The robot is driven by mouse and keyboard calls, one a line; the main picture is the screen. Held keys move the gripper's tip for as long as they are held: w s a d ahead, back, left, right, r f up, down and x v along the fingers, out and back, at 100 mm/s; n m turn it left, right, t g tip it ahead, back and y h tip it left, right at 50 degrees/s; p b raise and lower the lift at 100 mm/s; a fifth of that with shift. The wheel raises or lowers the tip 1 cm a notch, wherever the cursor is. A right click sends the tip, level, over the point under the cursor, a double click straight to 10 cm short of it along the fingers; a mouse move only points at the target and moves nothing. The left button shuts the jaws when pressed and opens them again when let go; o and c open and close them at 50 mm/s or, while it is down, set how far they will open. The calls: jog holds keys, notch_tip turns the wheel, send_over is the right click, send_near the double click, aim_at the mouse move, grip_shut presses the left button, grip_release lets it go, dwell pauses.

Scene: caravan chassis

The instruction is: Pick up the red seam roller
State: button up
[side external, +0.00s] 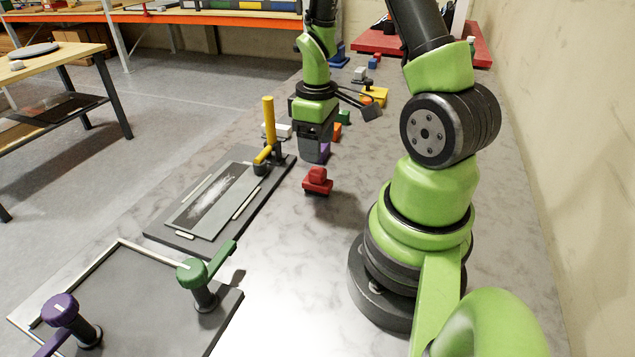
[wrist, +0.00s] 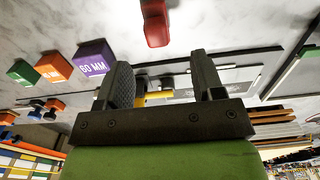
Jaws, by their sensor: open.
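The red seam roller (side external: 317,181) sits on the grey worktop in the side view, just in front of my gripper and apart from it. It also shows at the top middle of the wrist view (wrist: 155,24), partly cut off by the frame edge. My gripper (side external: 315,147) points down above the worktop, behind the roller in the side view. In the wrist view its two dark fingers (wrist: 163,78) are spread apart with nothing held between them.
Purple "60 MM" (wrist: 93,60), orange (wrist: 53,68) and green (wrist: 22,72) blocks stand near my gripper. A dark board with a grey panel (side external: 213,203) and yellow-handled clamp (side external: 269,122) lies left. Another board carries green (side external: 193,272) and purple (side external: 62,309) clamps. Worktop around the roller is clear.

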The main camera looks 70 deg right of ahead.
aim_at(317, 170)
jog(key=shift+d+f, duration=0.15)
jog(key=shift+f, duration=1.7)
jog(key=shift+d+f, duration=0.1)
jog(key=shift+f, duration=1.75)
jog(key=c, duration=1.1)
jog(key=shift+o, duration=0.2)
notch_tip(317, 170, up, 10)
jog(key=shift+r, duration=0.1)
